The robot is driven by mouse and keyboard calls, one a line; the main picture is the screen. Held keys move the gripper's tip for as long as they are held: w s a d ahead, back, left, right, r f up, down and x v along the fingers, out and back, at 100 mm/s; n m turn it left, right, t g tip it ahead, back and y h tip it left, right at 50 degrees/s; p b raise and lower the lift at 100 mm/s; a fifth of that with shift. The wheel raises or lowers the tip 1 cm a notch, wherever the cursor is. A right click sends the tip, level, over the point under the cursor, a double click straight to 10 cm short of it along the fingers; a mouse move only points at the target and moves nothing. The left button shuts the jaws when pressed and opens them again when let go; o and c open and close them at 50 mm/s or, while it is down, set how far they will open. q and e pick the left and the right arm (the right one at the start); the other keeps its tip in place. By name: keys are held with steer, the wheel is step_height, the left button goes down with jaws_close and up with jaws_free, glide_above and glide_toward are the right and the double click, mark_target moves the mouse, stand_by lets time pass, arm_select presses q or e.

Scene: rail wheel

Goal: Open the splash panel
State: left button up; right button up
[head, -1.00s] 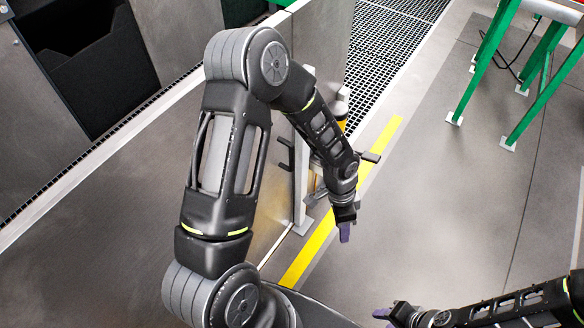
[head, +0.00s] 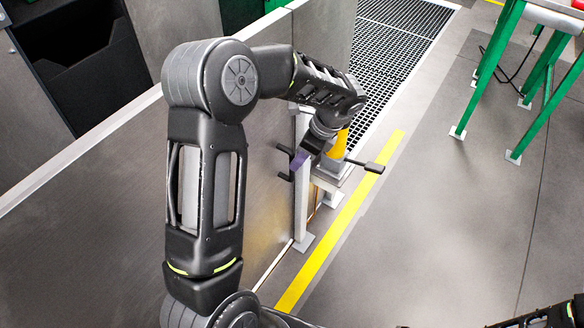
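The splash panel appears to be the broad grey metal sheet (head: 95,225) at the left in the head view, partly hidden behind my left arm. A dark handle (head: 284,176) with short prongs sticks out near its right edge, beside a pale upright post (head: 301,205). My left gripper (head: 299,159) is at the post, with a purple fingertip pointing down and left close to the handle. I cannot tell whether it touches the handle or how far its fingers are apart. Only part of my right arm shows at the bottom right edge; its gripper is out of view.
A yellow and grey fixture with a dark lever (head: 366,165) stands just right of the post. A yellow floor line (head: 340,232) runs past it. Dark grating (head: 395,45) lies behind. Green stand legs (head: 490,70) are at the upper right. The floor at right is clear.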

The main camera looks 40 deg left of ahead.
mark_target(292, 178)
arm_select(q)
steer(key=x, duration=0.6)
steer(key=shift+f+b, duration=0.15)
steer(key=shift+b, duration=0.25)
steer(key=shift+c, duration=0.3)
jaws_close()
stand_by(0.7)
